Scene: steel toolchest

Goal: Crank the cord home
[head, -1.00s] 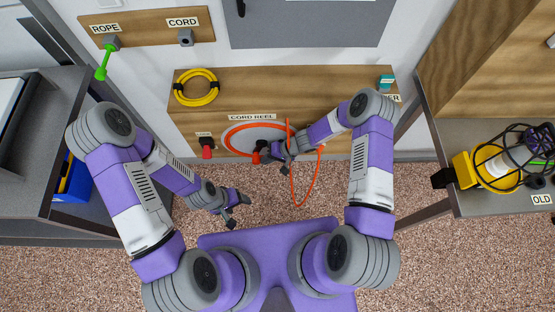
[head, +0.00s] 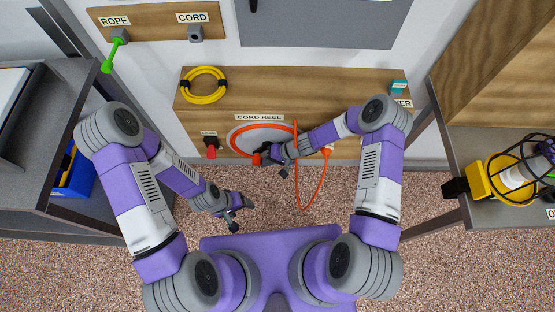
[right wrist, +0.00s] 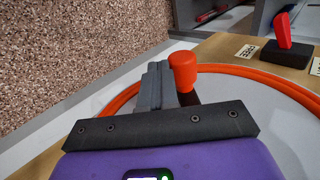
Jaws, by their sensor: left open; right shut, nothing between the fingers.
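The cord reel (head: 241,140) is a grey disc with an orange rim on the wooden cabinet front, under a CORD REEL label (head: 259,117). Its orange-red crank knob (right wrist: 184,72) stands up from the disc in the right wrist view. My right gripper (right wrist: 158,82) is shut and empty, its fingers right beside the knob; I cannot tell whether they touch it. In the head view my right gripper (head: 264,153) is at the reel's lower edge. The orange cord (head: 303,207) hangs in a loop below the reel. My left gripper (head: 241,212) is open and empty, below the reel and apart from it.
A red switch (head: 212,152) sits left of the reel, also in the right wrist view (right wrist: 282,30). A coiled yellow cord (head: 204,85) lies on the cabinet top. A yellow caged lamp (head: 482,181) is on the right bench.

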